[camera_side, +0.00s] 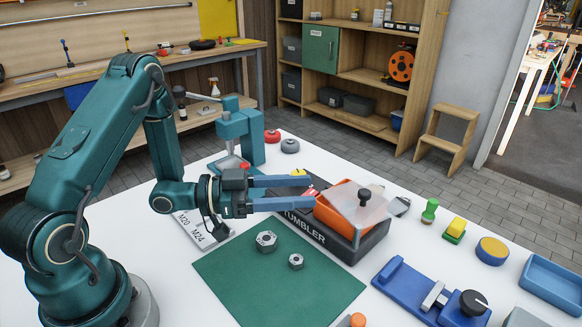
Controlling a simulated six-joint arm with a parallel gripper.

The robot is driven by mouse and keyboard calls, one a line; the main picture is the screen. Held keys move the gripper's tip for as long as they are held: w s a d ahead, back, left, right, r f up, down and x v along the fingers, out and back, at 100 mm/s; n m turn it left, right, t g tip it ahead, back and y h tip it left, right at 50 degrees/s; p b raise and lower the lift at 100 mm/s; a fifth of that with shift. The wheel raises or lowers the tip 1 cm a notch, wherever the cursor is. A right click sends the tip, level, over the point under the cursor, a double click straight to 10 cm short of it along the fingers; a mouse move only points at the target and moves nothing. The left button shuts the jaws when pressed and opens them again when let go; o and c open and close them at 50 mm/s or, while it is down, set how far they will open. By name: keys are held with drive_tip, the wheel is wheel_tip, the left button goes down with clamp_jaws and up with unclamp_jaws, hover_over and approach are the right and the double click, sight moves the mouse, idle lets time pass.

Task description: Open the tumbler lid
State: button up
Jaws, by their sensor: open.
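The tumbler is a dark box (372,237) with the word TUMBLER on its front and an orange drum (331,215) on top. A pale, translucent lid (360,204) with a black knob (365,194) lies slanted over the orange drum. My gripper (310,192) is open, its two blue fingers pointing right. In this view the fingertips reach the left side of the orange drum, left of the knob. The gap between the fingers looks empty. I cannot tell from this one view whether a finger touches the drum.
A green mat (235,283) with two hex nuts (266,241) lies in front. A blue vise (430,292) and a blue tray (552,282) stand at the right. A green stamp (430,211) and a yellow-topped block (456,228) stand behind them.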

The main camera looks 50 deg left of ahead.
sight(365, 192)
drive_tip(key=x, duration=0.8)
drive_tip(key=f+x, duration=0.1)
drive_tip(key=x, duration=0.3)
drive_tip(key=shift+w, duration=0.1)
clamp_jaws()
idle(1.3)
